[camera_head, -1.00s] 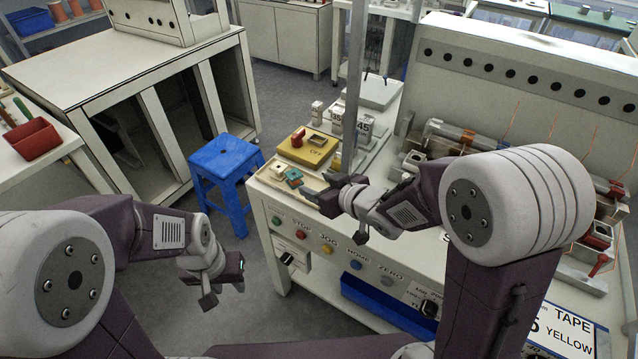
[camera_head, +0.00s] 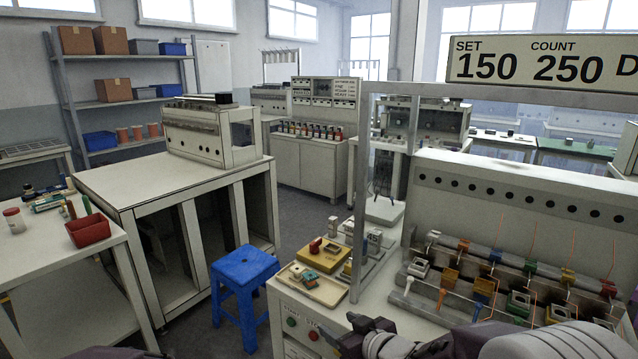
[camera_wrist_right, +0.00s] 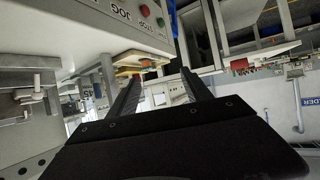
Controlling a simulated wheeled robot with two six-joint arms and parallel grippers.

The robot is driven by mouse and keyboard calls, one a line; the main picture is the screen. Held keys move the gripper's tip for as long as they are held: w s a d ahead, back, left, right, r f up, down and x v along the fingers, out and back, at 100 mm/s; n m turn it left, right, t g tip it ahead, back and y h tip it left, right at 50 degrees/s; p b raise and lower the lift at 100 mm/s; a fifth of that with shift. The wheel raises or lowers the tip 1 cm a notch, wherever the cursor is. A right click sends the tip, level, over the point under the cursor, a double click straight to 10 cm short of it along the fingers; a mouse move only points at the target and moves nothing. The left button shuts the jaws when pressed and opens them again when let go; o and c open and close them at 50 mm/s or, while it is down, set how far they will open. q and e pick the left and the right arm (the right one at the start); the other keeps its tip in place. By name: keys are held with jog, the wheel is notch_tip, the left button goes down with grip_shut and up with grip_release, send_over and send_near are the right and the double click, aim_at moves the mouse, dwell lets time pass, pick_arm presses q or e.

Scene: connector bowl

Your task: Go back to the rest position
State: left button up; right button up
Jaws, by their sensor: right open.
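My right gripper (camera_head: 362,332) shows at the bottom edge of the head view, at the front of the machine bench (camera_head: 300,312), below a beige tray (camera_head: 327,293). In the right wrist view its two dark fingers (camera_wrist_right: 160,88) are spread with nothing between them. The tray holds small parts, one of them teal (camera_head: 310,277). A yellow block (camera_head: 322,256) with a red piece (camera_head: 315,245) stands behind it. Only a dark piece of my left arm shows at the bottom left; my left gripper is out of the picture.
A blue stool (camera_head: 243,272) stands left of the bench. A metal post (camera_head: 361,200) rises beside the tray and carries a counter sign (camera_head: 540,58). A rail with coloured connectors (camera_head: 490,260) lies to the right. A red bin (camera_head: 89,230) sits on the left table.

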jog(key=s+d+f+m+g+h, duration=0.25)
jog(key=d+f+m+h, duration=0.25)
jog(key=d, duration=0.6)
jog(key=s+d+f+m+g+h, duration=0.1)
jog(key=s+f+g, duration=0.25)
jog(key=s, duration=0.45)
jog(key=s+d+f+g, duration=0.1)
jog(key=s+f+g, duration=0.25)
jog(key=s, duration=0.55)
pick_arm(q)
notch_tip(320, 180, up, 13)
jog(key=p, duration=1.3)
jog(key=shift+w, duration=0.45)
pick_arm(e)
notch_tip(320, 180, up, 14)
jog(key=shift+w+f, duration=0.2)
jog(key=shift+w, duration=0.15)
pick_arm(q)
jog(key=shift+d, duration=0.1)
